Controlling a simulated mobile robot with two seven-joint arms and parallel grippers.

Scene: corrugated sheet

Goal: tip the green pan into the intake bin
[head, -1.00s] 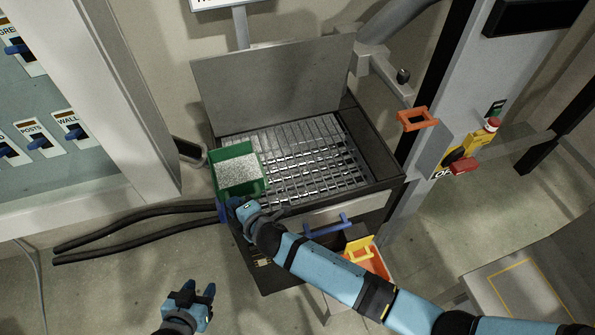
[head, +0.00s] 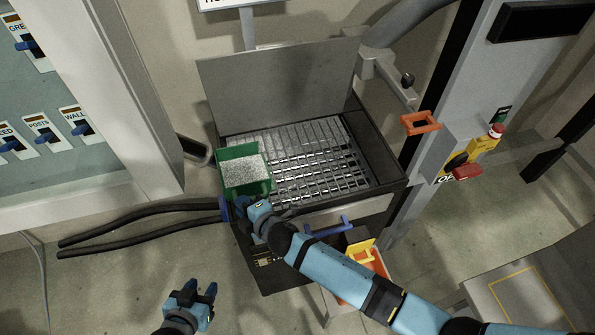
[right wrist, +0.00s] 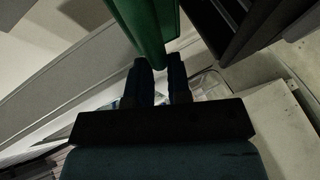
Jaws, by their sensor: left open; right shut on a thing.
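The green pan (head: 228,155) holds grey-white granular material and sits over the left part of the intake bin's grid. It looks close to level. The intake bin (head: 383,183) is a dark box with a metal grid inside and a raised grey lid behind. My right gripper (head: 249,209) is shut on the pan at its near side. In the right wrist view the fingers (right wrist: 160,72) close on a green part of the pan (right wrist: 148,25). My left gripper (head: 205,292) is open and empty, low over the floor in front of the bin.
A blue handle (head: 332,227) is on the bin's front, with an orange and yellow container (head: 368,257) below it. An orange frame (head: 420,123) and a red-button control box (head: 483,148) are on the right post. Black hoses (head: 140,225) run left.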

